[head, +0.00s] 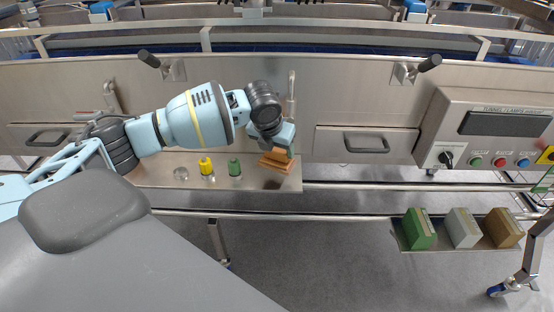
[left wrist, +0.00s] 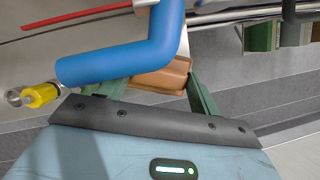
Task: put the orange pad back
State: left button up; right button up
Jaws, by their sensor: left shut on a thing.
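The orange pad (head: 276,161) is an orange-brown block at the right end of a narrow steel shelf (head: 150,180) in the head view. My left gripper (head: 278,150) is shut on it from above. In the left wrist view the orange pad (left wrist: 165,76) sits between the two green fingers, partly covered by a blue pipe. I cannot tell whether the pad touches the shelf or is just above it.
A yellow bottle (head: 206,166) and a green bottle (head: 234,167) stand on the shelf left of the pad. A lower tray at right holds green (head: 416,229), grey (head: 462,228) and brown (head: 503,228) blocks. A control panel (head: 490,125) is above it.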

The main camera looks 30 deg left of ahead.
aim_at(277, 160)
pick_arm(q)
jog(key=shift+w+a+f, duration=0.1)
jog(key=shift+f, duration=1.1)
jog(key=shift+w+a+f, duration=0.1)
jog(key=shift+f, duration=1.1)
jog(key=shift+w+f, duration=0.15)
jog(key=o, duration=1.1)
jog(key=shift+f, duration=0.1)
